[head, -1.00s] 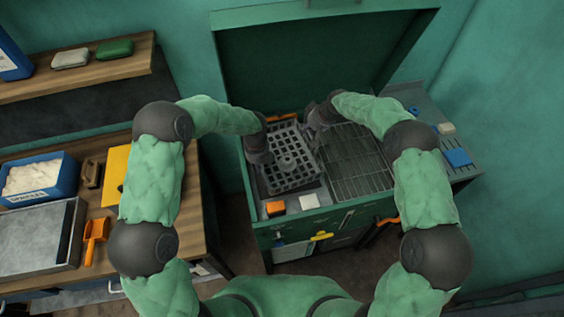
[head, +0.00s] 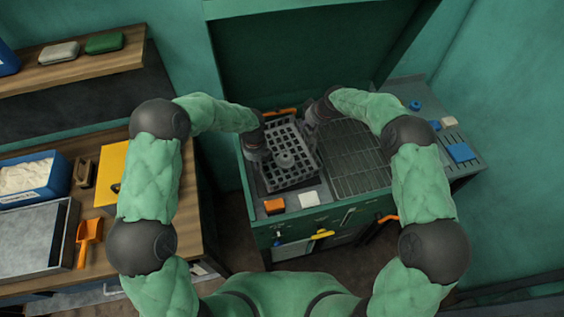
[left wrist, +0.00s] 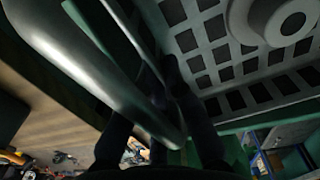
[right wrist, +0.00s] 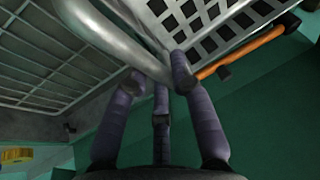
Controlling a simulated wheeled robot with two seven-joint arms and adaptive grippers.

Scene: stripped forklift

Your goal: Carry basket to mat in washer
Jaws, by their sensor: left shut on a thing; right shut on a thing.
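The basket (head: 289,176) is grey with a grid of square holes and a round part in its middle. It is held over the left side of the green washer (head: 345,222), whose lid is up. My left gripper (head: 259,150) is shut on the basket's left side, at a thick grey bar seen in the left wrist view (left wrist: 95,70). My right gripper (head: 313,118) is shut on its right side, at the grey bar in the right wrist view (right wrist: 122,42). The mat is not clearly visible beneath the basket. I cannot tell whether the basket touches the surface below.
A wire rack (head: 355,165) fills the washer's right side. An orange block (head: 274,205) and a white block (head: 309,199) sit at the front edge. An orange bar (right wrist: 240,53) runs behind the basket. A workbench (head: 188,215) stands at left.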

